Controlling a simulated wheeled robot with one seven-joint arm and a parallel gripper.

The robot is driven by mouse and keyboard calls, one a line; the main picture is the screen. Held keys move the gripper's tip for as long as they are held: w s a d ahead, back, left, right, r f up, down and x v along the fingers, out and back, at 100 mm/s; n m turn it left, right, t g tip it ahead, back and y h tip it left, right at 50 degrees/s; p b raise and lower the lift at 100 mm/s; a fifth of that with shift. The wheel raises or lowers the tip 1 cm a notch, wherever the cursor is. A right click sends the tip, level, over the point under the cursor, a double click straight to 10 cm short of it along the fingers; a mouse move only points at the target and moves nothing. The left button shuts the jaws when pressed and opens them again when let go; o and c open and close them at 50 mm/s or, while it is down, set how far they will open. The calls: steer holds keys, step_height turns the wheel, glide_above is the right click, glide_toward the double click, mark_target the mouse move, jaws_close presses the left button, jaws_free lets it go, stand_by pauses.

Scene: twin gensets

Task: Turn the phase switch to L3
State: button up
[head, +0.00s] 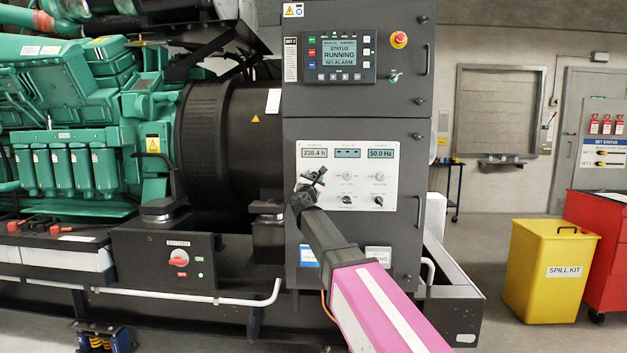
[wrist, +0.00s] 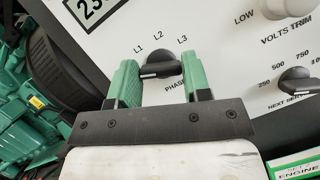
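The phase switch (wrist: 160,66) is a black knob with a bar handle and a white mark, on a light panel (head: 391,157). The labels L1, L2 and L3 curve above it in the wrist view. My gripper (wrist: 160,80) has its two green fingers on either side of the knob, and the knob fills the gap between them. The bar lies nearly crosswise between the fingers; I cannot tell which label it points to. In the head view my gripper (head: 312,182) is at the panel's lower left and hides the switch.
The volts trim knob (wrist: 288,6) and another knob (wrist: 298,84) are to the right. A red emergency stop (head: 399,39) sits higher on the cabinet. A green engine (head: 85,130) stands left; a yellow spill kit bin (head: 548,270) and a red cabinet (head: 597,250) stand right.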

steer(key=shift+m, duration=0.6)
steer(key=m+g+h, duration=0.1)
steer(key=m, duration=0.2)
steer(key=m+g+h, duration=0.1)
steer(key=m+h, duration=0.1)
steer(key=m, duration=0.2)
steer(key=shift+a+r+g, duration=0.1)
steer(key=shift+g, duration=0.2)
steer(key=m+g, duration=0.1)
steer(key=m, duration=0.3)
steer(key=m+g+y, duration=0.1)
steer(key=m+g, duration=0.1)
steer(key=m, duration=0.2)
steer(key=m+g, duration=0.1)
steer(key=m, duration=0.4)
steer(key=shift+r+g+y, duration=0.15)
steer(key=shift+g+y, duration=0.15)
steer(key=shift+s+m+g+y, duration=0.1)
steer(key=shift+m+g+y, duration=0.15)
steer(key=shift+m+y, duration=0.8)
steer(key=shift+m+g+y, duration=0.25)
steer(key=shift+m+y, duration=0.2)
steer(key=shift+m, duration=1.1)
steer(key=o, duration=0.9)
